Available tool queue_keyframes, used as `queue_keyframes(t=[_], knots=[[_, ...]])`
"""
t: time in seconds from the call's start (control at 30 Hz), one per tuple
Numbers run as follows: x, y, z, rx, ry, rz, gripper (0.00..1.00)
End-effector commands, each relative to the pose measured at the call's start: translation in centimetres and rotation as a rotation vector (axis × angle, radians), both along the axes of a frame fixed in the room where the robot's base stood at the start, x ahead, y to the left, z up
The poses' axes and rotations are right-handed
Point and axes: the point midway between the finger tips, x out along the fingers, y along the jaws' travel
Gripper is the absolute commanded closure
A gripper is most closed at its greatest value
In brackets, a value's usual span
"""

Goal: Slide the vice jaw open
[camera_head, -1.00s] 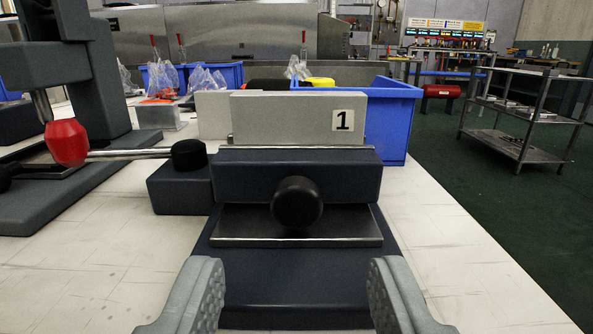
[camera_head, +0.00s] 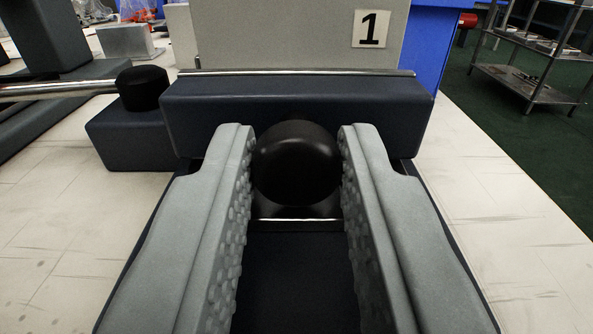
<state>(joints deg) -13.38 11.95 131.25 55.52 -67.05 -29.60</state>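The vice jaw (camera_head: 220,110) is a dark blue block with a round black knob (camera_head: 297,165) on its front. A pale grey block with a "1" label (camera_head: 280,35) stands behind the jaw. My gripper (camera_head: 297,150) has one grey finger on each side of the knob. Both fingertips appear to press against its sides, so it looks shut on the knob. The fingers hide parts of the jaw's lower front and the vice base (camera_head: 290,280) below. A metal strip shows under the knob.
A smaller dark block with a black cap (camera_head: 142,88) and a metal rod (camera_head: 60,90) stand just left of the jaw. A blue bin (camera_head: 428,50) is behind on the right. The pale tabletop (camera_head: 490,220) right of the vice is clear. A metal shelf cart (camera_head: 535,75) stands beyond.

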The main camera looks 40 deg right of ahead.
Motion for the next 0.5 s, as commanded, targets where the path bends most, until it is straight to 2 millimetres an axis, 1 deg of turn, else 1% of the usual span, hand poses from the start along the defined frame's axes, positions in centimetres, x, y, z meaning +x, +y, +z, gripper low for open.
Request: queue_keyframes(t=[0.23, 0.4, 0.5], knots=[[-0.3, 0.3, 0.0, 0.000, 0.000, 0.001, 1.00], [-1.8, 1.4, 0.0, 0.001, 0.001, 0.002, 1.00], [-2.3, 1.7, 0.0, 0.000, 0.000, 0.001, 1.00]])
